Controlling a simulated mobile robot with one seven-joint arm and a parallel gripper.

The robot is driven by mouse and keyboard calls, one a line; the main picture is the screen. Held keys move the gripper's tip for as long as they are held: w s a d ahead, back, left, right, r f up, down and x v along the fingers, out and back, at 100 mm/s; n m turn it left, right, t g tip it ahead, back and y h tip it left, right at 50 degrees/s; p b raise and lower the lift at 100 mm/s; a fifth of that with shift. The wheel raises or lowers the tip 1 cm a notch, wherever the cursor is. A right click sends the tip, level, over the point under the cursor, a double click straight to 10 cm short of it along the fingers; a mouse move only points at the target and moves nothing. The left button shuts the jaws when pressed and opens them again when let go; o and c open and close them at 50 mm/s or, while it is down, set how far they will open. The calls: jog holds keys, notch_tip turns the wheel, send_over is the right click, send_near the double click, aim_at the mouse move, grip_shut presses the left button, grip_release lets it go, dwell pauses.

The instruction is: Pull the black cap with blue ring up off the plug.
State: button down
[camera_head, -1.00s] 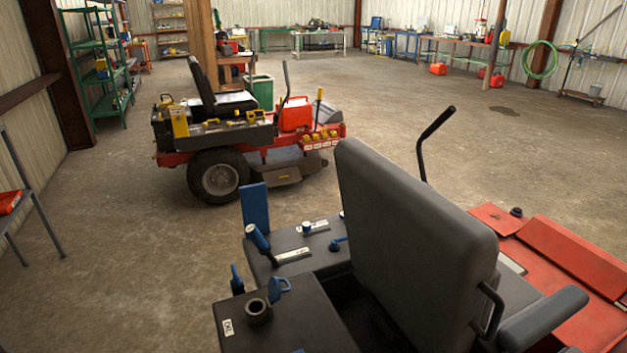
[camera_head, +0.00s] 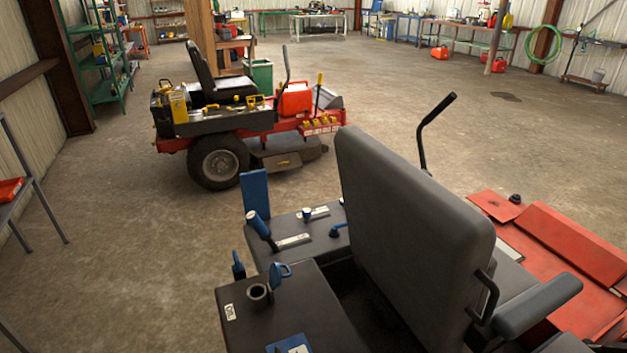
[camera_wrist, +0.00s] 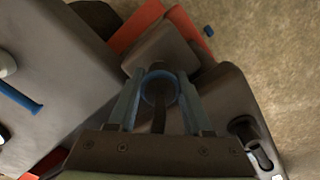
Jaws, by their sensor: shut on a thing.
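In the wrist view the black cap with its blue ring (camera_wrist: 146,90) sits between the two fingers of my gripper (camera_wrist: 159,78). The fingers are shut on it from both sides. The ring shows as a blue loop around a dark middle. The plug is hidden under the cap, so I cannot tell whether the two are apart. A grey block (camera_wrist: 160,52) of the mower lies just beyond the fingertips. My gripper and the cap do not show in the head view.
A mower with a grey seat (camera_head: 415,210) fills the foreground. Its dark side housing carries an open filler neck (camera_head: 259,294) and a blue lever (camera_head: 259,229). A red mower (camera_head: 220,162) stands farther back. Bare concrete floor (camera_head: 130,240) lies to the left.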

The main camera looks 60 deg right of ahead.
notch_tip(320, 180, up, 3)
jog(key=shift+f+p, duration=0.2)
jog(key=shift+p, duration=0.85)
jog(key=shift+f, duration=0.1)
jog(key=shift+w+d, duration=0.1)
jog(key=c, duration=0.5)
grip_release()
notch_tip(320, 180, up, 13)
jog(key=p, duration=0.1)
